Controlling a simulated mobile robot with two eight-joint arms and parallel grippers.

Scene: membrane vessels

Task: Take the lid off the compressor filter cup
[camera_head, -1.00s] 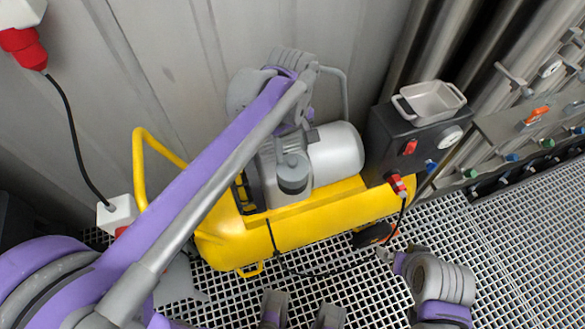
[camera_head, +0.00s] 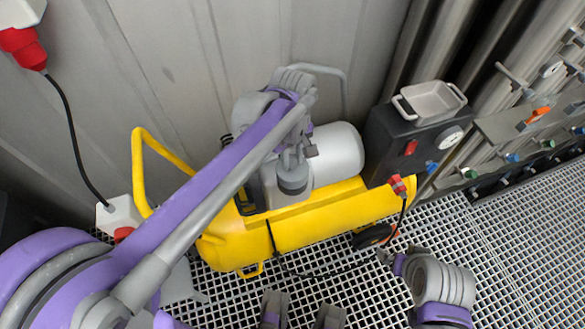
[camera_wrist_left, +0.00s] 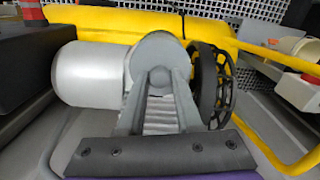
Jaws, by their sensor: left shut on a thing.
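The compressor filter cup (camera_head: 293,182) is a small grey cylinder with a dark band, upright in front of the silver motor. My left gripper (camera_head: 291,157) comes down over its top from above and behind. In the left wrist view, its two fingers (camera_wrist_left: 160,90) are shut on a rounded grey piece, the lid (camera_wrist_left: 158,76). The fingers and arm hide part of the lid, and I cannot tell whether it is apart from the cup.
The yellow compressor tank (camera_head: 330,215) stands on a grating floor against a metal wall. A black control box (camera_head: 400,140) with a grey tray (camera_head: 432,100) on top is to the right. A yellow handle (camera_head: 140,165) rises at the left. A black flywheel (camera_wrist_left: 212,85) is close beside the fingers.

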